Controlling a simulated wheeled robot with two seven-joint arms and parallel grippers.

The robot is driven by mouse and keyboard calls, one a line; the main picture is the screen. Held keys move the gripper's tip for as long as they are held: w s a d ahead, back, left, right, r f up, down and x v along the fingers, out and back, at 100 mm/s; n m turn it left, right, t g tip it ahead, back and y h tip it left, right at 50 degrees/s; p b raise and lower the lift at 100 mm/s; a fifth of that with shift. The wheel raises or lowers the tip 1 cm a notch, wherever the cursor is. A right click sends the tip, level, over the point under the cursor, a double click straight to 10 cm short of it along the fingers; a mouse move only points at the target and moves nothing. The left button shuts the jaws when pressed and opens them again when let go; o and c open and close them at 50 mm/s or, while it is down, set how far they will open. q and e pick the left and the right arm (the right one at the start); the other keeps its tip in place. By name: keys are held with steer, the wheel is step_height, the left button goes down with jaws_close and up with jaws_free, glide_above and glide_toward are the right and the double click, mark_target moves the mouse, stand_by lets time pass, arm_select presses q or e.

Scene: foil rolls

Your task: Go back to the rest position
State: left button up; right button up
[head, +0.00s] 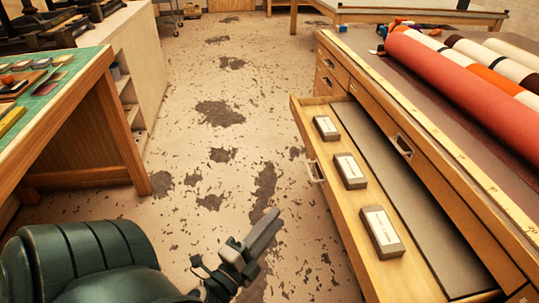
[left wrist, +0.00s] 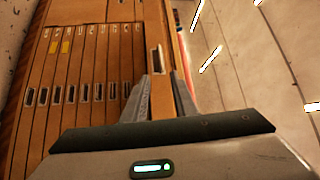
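My left gripper (head: 272,218) is over the bare floor, to the left of the open drawer and apart from it. In the left wrist view my left gripper (left wrist: 163,85) shows two grey fingers with a gap between them. No held object shows there, only wood with a dark handle slot beyond. My right gripper is in neither view. The wooden drawer (head: 335,215) is pulled out of the cabinet. Three grey boxes with pale labels lie in it: a far one (head: 326,128), a middle one (head: 350,171) and a near one (head: 381,232).
Red (head: 445,75) and striped rolls lie on the cabinet top (head: 365,55). A workbench with a green mat (head: 75,70) stands at left. The worn floor (head: 205,140) between bench and drawer is clear. The drawer's handle (head: 315,171) sticks out towards the floor.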

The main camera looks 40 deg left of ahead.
arm_select(q)
steer(key=shift+s, duration=0.35)
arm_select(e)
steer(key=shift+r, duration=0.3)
arm_select(q)
steer(key=shift+f, duration=0.1)
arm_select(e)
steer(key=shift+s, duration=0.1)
